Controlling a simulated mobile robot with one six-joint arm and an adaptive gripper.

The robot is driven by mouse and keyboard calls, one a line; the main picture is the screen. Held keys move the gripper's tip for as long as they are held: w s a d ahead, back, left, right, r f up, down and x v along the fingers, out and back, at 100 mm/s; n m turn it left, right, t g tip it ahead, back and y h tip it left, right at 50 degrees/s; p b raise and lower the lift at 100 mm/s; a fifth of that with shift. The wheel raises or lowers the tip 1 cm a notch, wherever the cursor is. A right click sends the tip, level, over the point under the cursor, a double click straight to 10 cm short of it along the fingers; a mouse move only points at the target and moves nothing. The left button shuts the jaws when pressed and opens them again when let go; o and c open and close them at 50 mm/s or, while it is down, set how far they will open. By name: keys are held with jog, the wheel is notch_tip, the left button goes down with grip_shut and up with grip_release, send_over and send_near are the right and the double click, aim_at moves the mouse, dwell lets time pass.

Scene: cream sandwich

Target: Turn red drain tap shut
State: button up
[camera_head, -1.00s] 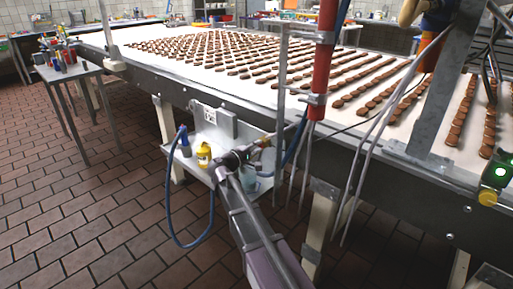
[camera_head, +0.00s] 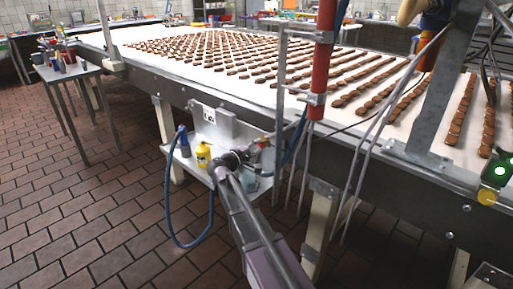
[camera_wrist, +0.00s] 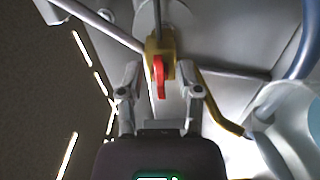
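The red drain tap handle (camera_wrist: 159,76) hangs from a yellow brass valve (camera_wrist: 158,46) in the wrist view. My gripper (camera_wrist: 159,82) is open, with one finger on each side of the red handle and visible gaps between. The handle points toward my palm, roughly in line with the fingers. In the head view my gripper (camera_head: 254,151) is beside the small shelf under the conveyor edge. The valve shows there only as a small yellowish and red patch, mostly hidden by my gripper.
A blue hose (camera_head: 168,205) loops down below. A pale container (camera_head: 263,180) is close on the right. The conveyor table (camera_head: 262,98) is above.

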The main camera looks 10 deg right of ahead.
jog(key=shift+a, duration=0.1)
jog(key=v, duration=1.2)
dwell(0.4)
jog(key=s+d+f+m+g+y, duration=0.5)
jog(key=s+d+f+g+y, duration=0.35)
jog(key=s+d+f, duration=0.55)
jog(key=s+a+f+m+g+y, duration=0.2)
jog(key=s+a+f+y, duration=0.2)
jog(key=s+y, duration=0.25)
notch_tip(320, 180, up, 29)
jog(key=p, duration=2.9)
jog(key=shift+s, duration=0.3)
